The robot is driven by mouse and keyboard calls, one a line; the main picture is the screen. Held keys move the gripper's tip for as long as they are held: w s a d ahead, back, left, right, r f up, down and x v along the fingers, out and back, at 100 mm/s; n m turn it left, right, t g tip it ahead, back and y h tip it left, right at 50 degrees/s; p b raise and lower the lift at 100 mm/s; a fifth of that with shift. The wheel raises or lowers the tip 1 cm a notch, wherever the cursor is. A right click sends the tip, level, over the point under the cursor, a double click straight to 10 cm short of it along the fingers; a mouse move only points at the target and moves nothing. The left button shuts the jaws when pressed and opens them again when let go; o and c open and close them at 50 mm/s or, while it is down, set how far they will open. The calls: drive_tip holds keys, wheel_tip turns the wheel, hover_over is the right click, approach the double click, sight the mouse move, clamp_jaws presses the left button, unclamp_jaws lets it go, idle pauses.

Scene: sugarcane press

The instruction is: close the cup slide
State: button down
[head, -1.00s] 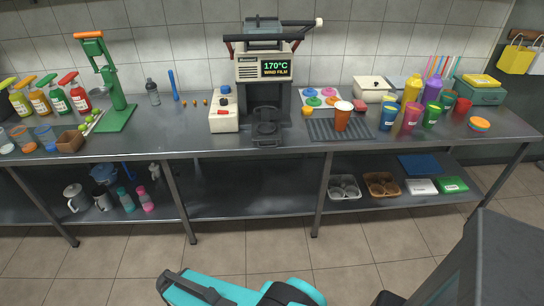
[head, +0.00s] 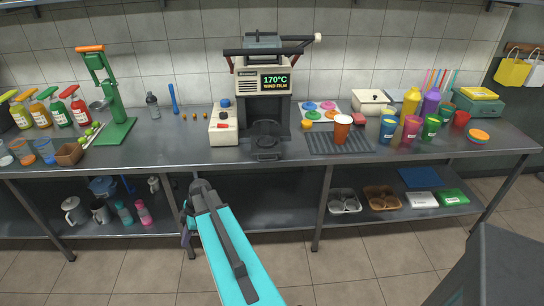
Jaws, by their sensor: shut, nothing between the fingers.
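The cup sealing machine (head: 262,85) stands at the middle of the steel counter, with a lit display reading 170°C. Its dark cup slide (head: 266,143) sticks out at the front of its base, toward the counter's front edge. A round ring holder shows on the slide, with no cup in it. My gripper (head: 186,232) is at the end of my turquoise arm, below the counter's front edge and left of the slide. It is shut and empty, well apart from the slide. Its fingers are small and partly hidden by my arm.
A green press (head: 112,100) and bottles are further left. The counter's front edge (head: 200,164) lies between my arm and the slide.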

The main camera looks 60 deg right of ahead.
drive_tip(key=d+r+t+h, duration=0.1)
drive_tip(key=d+r, duration=0.3)
drive_tip(key=d, duration=0.3)
drive_tip(key=d+r+t, duration=0.1)
drive_tip(key=d+r, duration=0.4)
drive_tip(key=d, duration=0.2)
drive_tip(key=m+t+h, duration=0.3)
drive_tip(key=m+h, duration=0.2)
approach(274, 152)
drive_tip(key=s+a+r, duration=0.2)
drive_tip(key=a+r, duration=0.1)
drive_tip(key=shift+w+f+b, duration=0.1)
drive_tip(key=shift+w+b, duration=0.1)
drive_tip(key=shift+b, duration=0.15)
drive_tip(key=shift+w, duration=0.1)
drive_tip(key=shift+p+x, duration=1.45)
drive_tip(key=shift+x, duration=3.15)
drive_tip(key=shift+f, duration=0.45)
